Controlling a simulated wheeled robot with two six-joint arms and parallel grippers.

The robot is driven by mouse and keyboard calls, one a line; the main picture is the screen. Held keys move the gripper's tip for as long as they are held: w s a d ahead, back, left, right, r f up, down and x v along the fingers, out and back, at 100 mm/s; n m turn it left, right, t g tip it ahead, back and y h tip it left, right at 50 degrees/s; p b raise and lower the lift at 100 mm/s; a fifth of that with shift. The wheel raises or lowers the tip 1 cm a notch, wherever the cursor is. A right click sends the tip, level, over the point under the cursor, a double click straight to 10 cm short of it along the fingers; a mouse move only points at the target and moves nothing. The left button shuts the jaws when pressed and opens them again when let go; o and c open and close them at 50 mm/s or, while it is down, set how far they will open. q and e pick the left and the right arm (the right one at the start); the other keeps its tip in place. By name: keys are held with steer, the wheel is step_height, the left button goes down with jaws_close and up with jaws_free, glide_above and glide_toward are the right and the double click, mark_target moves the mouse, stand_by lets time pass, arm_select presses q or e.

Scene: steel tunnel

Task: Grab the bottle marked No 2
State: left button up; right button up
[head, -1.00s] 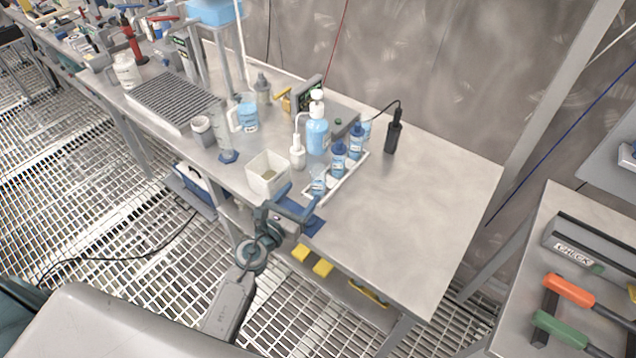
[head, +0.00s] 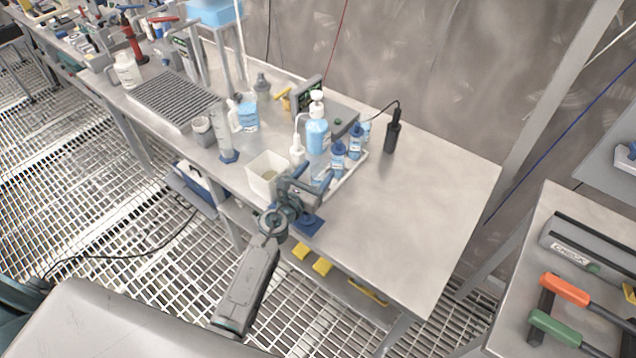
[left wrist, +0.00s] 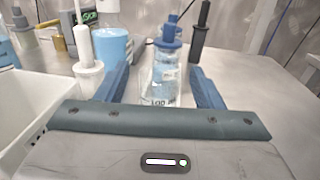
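Several small clear bottles with blue caps and blue contents stand in a row on a white rack (head: 350,178) near the table's front edge. Two capped ones show clearly in the head view, a nearer bottle (head: 338,158) and a farther bottle (head: 356,140). My left gripper (head: 312,182) is open at the near end of the row, partly hiding what stands there. In the left wrist view, my blue fingers (left wrist: 163,88) stand either side of a clear labelled bottle (left wrist: 160,85), apart from it. Its label is too blurred to read surely. My right gripper is out of view.
A white square tub (head: 267,172) stands left of the gripper. A white wash bottle (head: 297,152) and a larger blue pump bottle (head: 317,130) stand just behind. A black probe (head: 392,132) stands farther right. The table's right half is clear.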

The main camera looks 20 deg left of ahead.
arm_select(q)
steer(key=c, duration=1.2)
